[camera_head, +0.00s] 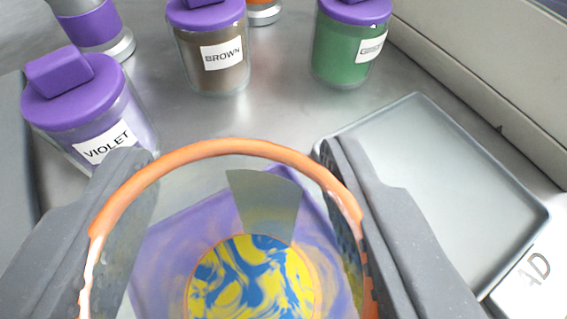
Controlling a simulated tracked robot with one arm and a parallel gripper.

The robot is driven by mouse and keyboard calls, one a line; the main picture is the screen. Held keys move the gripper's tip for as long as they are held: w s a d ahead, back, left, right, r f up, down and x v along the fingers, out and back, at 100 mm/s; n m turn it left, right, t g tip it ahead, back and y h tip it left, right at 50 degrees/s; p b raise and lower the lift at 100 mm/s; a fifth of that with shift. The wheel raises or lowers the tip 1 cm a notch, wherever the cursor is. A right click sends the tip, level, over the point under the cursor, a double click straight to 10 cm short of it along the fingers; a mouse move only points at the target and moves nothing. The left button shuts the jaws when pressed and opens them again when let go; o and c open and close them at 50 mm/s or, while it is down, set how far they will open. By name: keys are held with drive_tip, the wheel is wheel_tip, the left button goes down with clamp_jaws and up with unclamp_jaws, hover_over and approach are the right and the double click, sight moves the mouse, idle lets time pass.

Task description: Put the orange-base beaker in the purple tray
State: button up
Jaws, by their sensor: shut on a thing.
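My gripper (238,155) is shut on a clear beaker with an orange rim (240,148), one dark finger on each side of it. I look down into the beaker; yellow and blue swirls show at its bottom inside an orange ring. A pale greenish patch shows on its far wall. The purple tray (165,250) shows through the clear glass, below the beaker and around its bottom. I cannot tell whether the beaker touches the tray. The near side of the beaker is cut off by the frame.
A jar labelled VIOLET (95,110) stands close to the left finger. A jar labelled BROWN (209,50) and a green jar (345,45) stand farther back. An empty grey tray (430,180) lies at right, beside a pale wall (480,75). Bare metal surface (275,95) lies between the jars and beaker.

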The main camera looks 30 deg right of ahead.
sight(247, 225)
drive_tip(key=shift+f+p, duration=0.3)
drive_tip(key=shift+f, duration=1.45)
drive_tip(key=shift+f, duration=0.1)
drive_tip(key=o, duration=1.4)
drive_tip(key=b+v, duration=0.1)
drive_tip(key=v, duration=1.1)
drive_tip(key=shift+w, duration=0.15)
